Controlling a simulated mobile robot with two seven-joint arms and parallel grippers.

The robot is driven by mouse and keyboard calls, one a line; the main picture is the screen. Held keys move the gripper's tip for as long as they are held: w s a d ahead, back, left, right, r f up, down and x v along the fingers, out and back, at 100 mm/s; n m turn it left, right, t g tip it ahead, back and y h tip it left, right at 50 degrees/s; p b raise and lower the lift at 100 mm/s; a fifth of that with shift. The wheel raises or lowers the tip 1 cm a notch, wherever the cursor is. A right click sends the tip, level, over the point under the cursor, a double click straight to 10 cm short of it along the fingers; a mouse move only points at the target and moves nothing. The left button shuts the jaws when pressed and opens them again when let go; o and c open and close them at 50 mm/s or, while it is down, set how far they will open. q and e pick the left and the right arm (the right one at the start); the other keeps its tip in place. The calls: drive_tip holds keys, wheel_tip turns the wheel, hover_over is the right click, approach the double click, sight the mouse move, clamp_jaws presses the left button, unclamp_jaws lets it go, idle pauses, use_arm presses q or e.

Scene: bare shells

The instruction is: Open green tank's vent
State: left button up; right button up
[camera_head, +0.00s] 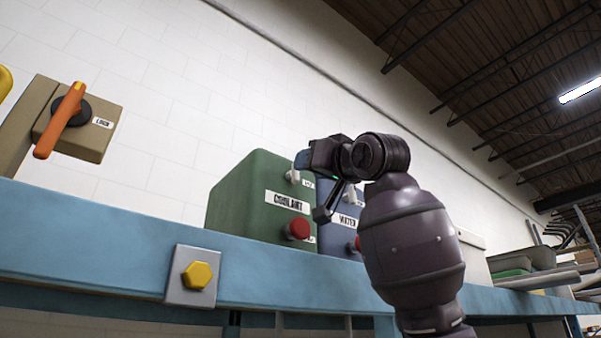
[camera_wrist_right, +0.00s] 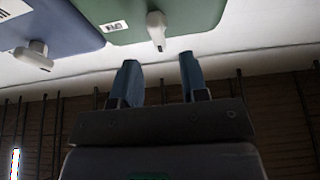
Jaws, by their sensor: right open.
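The green tank (camera_head: 240,200) stands on the blue bench, with a "COOLANT" label and a red knob (camera_head: 297,229) low on its front. Its small white vent valve (camera_head: 293,177) is near the top right of that face. In the right wrist view the picture is turned over; the vent (camera_wrist_right: 157,28) hangs from the green tank (camera_wrist_right: 185,12). My right gripper (camera_head: 303,160) is beside the tank's upper right, close to the vent. Its two blue fingers (camera_wrist_right: 159,78) are open and empty, with the vent ahead of the gap, apart from them. My left gripper is out of view.
A box with an orange lever (camera_head: 60,120) is at left. A yellow hex button (camera_head: 197,275) is on the bench (camera_head: 100,240).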

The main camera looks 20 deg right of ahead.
sight(294, 174)
use_arm(q)
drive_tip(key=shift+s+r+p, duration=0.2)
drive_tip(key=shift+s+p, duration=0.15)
drive_tip(key=shift+p, duration=0.3)
use_arm(e)
drive_tip(key=x, duration=0.4)
drive_tip(key=shift+w, duration=0.15)
clamp_jaws()
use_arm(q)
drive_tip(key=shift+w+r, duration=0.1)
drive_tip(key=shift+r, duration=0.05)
